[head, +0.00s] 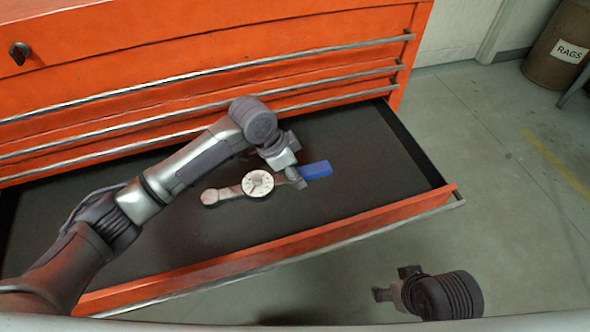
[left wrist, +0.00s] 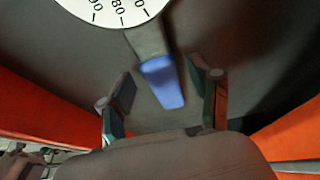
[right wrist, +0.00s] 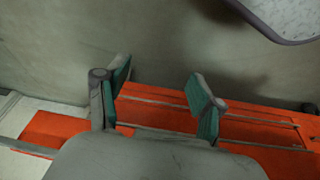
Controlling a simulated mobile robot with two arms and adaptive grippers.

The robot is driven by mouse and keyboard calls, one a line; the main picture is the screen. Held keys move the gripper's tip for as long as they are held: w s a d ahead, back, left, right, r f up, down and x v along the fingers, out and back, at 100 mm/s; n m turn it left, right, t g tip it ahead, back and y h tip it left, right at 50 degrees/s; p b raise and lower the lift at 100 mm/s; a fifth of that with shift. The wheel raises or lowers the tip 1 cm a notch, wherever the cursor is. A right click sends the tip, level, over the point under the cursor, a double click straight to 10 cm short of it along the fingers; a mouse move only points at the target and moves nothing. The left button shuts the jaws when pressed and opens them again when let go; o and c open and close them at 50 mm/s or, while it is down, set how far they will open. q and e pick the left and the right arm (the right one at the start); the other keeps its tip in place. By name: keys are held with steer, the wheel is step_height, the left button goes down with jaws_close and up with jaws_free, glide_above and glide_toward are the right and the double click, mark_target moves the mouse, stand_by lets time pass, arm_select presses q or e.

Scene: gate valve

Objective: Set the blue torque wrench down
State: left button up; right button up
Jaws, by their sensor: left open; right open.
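The torque wrench (head: 257,184) lies in the open drawer, with a round white dial, a grey shaft and a blue handle (head: 315,170) pointing right. My left gripper (head: 296,176) is over the shaft near the handle and hides part of it. In the left wrist view the dial (left wrist: 115,8) is at the top and the blue handle (left wrist: 163,82) sits between the spread fingers of my left gripper (left wrist: 163,88), with gaps on both sides. My right gripper (head: 378,294) is outside the drawer at the lower right. In the right wrist view my right gripper (right wrist: 158,85) is open and empty.
The orange tool cabinet (head: 200,50) has closed drawers above the open drawer (head: 270,250). The dark drawer floor is mostly bare around the wrench. A brown barrel labelled RAGS (head: 556,50) stands at the upper right. The grey floor (head: 500,150) right of the drawer is clear.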

mark_target(277, 180)
arm_select(q)
steer(key=p+v, duration=0.1)
steer(key=v, duration=0.5)
steer(key=shift+w+p, duration=0.1)
steer(key=shift+p, duration=0.2)
steer(key=p+v, duration=0.1)
steer(key=v, duration=0.4)
steer(key=shift+a+r, duration=0.1)
steer(key=shift+r, duration=0.1)
arm_select(e)
steer(key=x, duration=0.5)
steer(key=shift+a+f, duration=0.1)
steer(key=shift+f, duration=0.2)
